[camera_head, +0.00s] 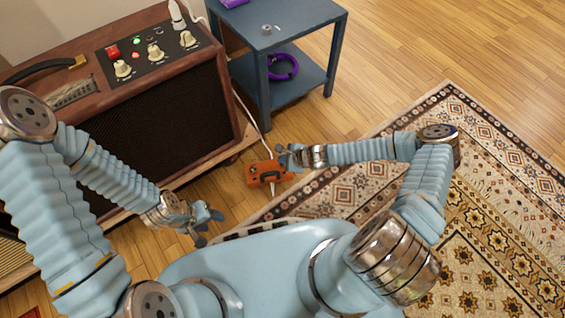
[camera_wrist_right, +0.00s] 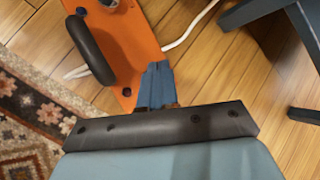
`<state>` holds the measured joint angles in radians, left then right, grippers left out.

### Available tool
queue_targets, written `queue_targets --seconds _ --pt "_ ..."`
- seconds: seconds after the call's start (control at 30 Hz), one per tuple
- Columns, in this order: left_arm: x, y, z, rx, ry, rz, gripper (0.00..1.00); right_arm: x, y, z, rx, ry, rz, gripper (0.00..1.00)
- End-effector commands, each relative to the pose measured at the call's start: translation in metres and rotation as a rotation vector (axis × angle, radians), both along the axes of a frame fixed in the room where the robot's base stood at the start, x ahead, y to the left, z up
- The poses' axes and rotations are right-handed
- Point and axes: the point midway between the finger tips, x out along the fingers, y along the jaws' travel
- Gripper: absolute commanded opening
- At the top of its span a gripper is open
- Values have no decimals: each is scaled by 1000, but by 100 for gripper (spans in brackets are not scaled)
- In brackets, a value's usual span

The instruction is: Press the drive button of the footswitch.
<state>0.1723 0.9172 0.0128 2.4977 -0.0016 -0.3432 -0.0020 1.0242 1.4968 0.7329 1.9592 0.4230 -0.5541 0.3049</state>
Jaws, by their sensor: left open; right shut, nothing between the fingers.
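The orange footswitch (camera_head: 255,172) lies on the wood floor by the rug's edge, in front of the amp. In the right wrist view its orange top (camera_wrist_right: 130,35) fills the upper middle, with a black curved bar (camera_wrist_right: 90,50) and small dark screws. A small metallic part (camera_wrist_right: 108,3) is cut off at the top edge; I cannot tell whether it is the drive button. My right gripper (camera_head: 284,158) is shut and empty, its fingertips (camera_wrist_right: 157,68) over the footswitch's edge; contact is unclear. My left gripper (camera_head: 210,222) is open and empty, left of the footswitch.
The brown amp (camera_head: 150,110) with knobs stands at left. A blue-grey side table (camera_head: 300,25) holds a purple ring (camera_head: 283,67) on its lower shelf. A white cable (camera_wrist_right: 192,25) runs by the footswitch. The patterned rug (camera_head: 490,200) covers the right side.

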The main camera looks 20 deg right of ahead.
Motion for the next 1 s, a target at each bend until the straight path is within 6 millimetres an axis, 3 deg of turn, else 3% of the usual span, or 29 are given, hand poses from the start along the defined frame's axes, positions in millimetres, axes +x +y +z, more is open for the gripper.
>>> queue_targets --seconds 0.7,1.0 --pt "0 0 -5 0 0 0 53 -2 0 -10 -1 1 0 0" --pt "0 0 3 0 0 0 53 -1 -1 -2 -2 2 0 0"
